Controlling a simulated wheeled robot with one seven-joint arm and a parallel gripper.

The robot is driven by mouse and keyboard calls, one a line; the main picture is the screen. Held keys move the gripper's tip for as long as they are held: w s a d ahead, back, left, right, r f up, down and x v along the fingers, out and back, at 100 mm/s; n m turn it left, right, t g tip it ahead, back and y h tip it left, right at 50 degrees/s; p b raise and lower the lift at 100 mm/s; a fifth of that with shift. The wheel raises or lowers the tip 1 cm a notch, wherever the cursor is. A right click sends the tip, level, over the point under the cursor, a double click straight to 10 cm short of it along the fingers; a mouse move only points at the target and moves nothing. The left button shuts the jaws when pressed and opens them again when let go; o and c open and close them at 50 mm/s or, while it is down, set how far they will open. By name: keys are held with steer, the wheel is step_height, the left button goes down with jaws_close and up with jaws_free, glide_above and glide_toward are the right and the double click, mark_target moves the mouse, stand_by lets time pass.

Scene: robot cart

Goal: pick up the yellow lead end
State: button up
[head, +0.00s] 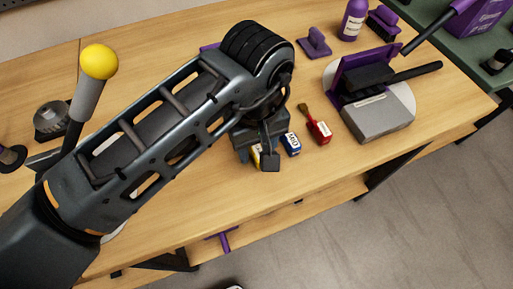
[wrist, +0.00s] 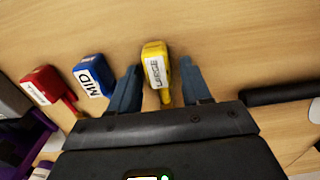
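The yellow lead end (wrist: 155,66), with a white label that seems to read LARGE, lies on the wooden table. In the wrist view it sits between the two fingers of my gripper (wrist: 162,88), with a gap visible on each side. My gripper is open above the table, its fingers apart from the yellow piece. In the head view the gripper (head: 262,160) hides most of the yellow lead end (head: 256,156). A blue lead end (wrist: 92,76) labelled MID lies just to its left in the wrist view, and a red one (wrist: 45,88) lies farther left.
In the head view a grey and purple device (head: 378,118) stands to the right on the table (head: 215,210). A purple bottle (head: 352,20) and purple stand (head: 314,42) are behind. A dark bar (wrist: 280,93) lies right of my gripper in the wrist view. The table front is clear.

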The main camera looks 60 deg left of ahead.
mark_target(260, 148)
jaws_close()
steer(key=shift+r, duration=0.15)
steer(key=r, duration=0.4)
steer(key=shift+w+d+b, duration=0.25)
steer(key=shift+b, duration=0.1)
steer(key=w+d+r, duration=0.5)
steer(key=d+r, duration=0.1)
steer(key=d, duration=0.3)
steer(key=shift+w+d+r, duration=0.2)
steer(key=shift+w+r, duration=0.1)
steer(key=shift+r, duration=0.1)
